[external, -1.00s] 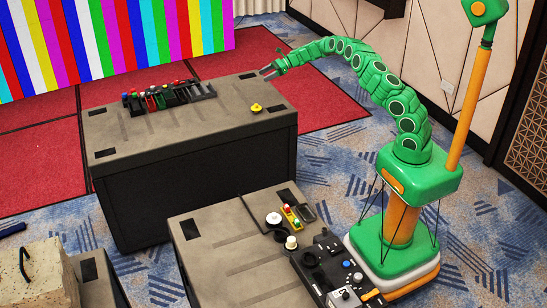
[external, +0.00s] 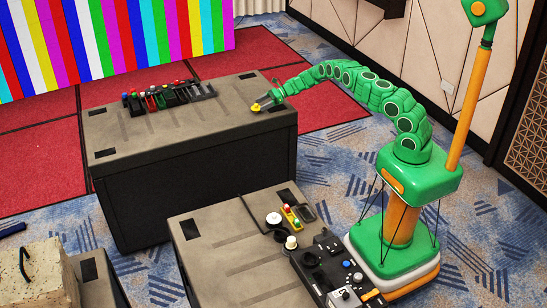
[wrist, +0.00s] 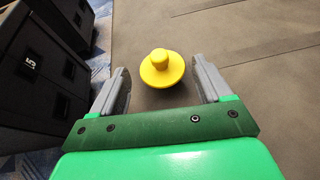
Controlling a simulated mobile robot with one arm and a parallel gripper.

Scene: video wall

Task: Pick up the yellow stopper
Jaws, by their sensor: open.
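The yellow stopper (external: 256,107) stands on the top of the far dark case (external: 190,130), near its right front corner. In the wrist view the stopper (wrist: 161,69) shows a round flange with a knob on top. My gripper (external: 264,103) is low over the case top, right at the stopper. In the wrist view my gripper (wrist: 163,80) is open, with one grey finger on each side of the stopper. A gap shows between each finger and the stopper's flange.
A row of small coloured items (external: 167,95) stands at the back of the same case top. The case top left of the stopper is clear. A nearer case (external: 235,250) holds buttons and a control panel. A striped video wall (external: 110,40) stands behind.

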